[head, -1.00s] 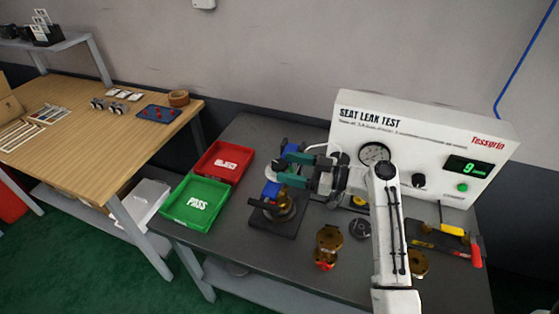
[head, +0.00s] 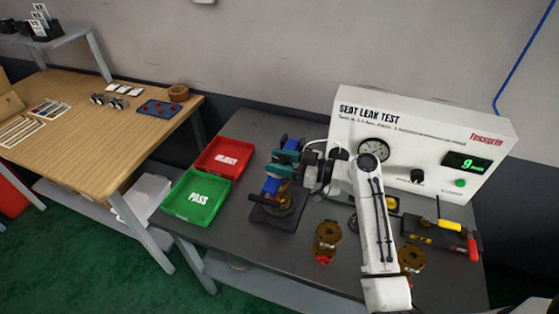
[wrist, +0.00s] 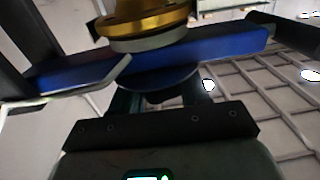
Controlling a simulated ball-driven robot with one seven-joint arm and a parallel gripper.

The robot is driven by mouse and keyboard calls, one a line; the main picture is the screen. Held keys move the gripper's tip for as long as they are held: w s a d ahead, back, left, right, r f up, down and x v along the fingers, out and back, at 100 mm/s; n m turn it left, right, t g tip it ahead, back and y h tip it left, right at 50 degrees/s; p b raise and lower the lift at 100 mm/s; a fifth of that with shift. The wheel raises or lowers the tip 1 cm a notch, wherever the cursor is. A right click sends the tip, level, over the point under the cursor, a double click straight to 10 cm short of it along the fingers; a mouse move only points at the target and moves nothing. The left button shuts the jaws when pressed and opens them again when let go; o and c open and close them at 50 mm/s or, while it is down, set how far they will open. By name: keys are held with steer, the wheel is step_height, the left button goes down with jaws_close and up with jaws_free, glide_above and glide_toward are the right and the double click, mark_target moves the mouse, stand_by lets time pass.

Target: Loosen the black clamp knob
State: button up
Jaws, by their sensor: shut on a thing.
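The clamp fixture's black base plate (head: 272,217) stands on the grey bench, with a brass valve and a blue clamp part (head: 272,186) above it. My gripper (head: 284,163), with teal fingers, is at the top of this fixture. In the wrist view its fingers (wrist: 160,98) are shut on a dark round piece (wrist: 158,79), which looks like the black clamp knob, mostly hidden. Beyond it, a blue bar (wrist: 225,45) crosses the wrist view, with a brass flange (wrist: 145,20) against it. The head view does not show the knob clearly.
The red tray (head: 241,165) and green tray (head: 224,196) lie left of the fixture. The white seat leak test box (head: 440,125) stands behind. A loose brass valve (head: 327,238) stands at the front, and a yellow and red handled tool (head: 440,240) lies at the right.

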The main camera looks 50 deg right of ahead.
steer(key=c, duration=0.4)
steer(key=shift+o, duration=0.2)
steer(key=shift+w+f+n+g+y+b, duration=0.15)
steer(key=shift+n+g+y+b, duration=0.35)
steer(key=shift+b, duration=0.7)
steer(key=shift+d+n+y+b, duration=0.1)
steer(key=shift+n+y+b, duration=0.3)
steer(key=shift+y+b, duration=0.6)
steer(key=n+g+y+b, duration=0.1)
steer(key=b, duration=0.2)
steer(key=shift+n+g+y, duration=0.3)
steer(key=shift+n+g, duration=0.1)
steer(key=shift+r+n+g+y+b, duration=0.25)
steer(key=shift+n+g+y+b, duration=0.35)
steer(key=shift+b, duration=0.3)
steer(key=shift+r, duration=0.1)
steer(key=o, duration=1.1)
steer(key=shift+c, duration=0.2)
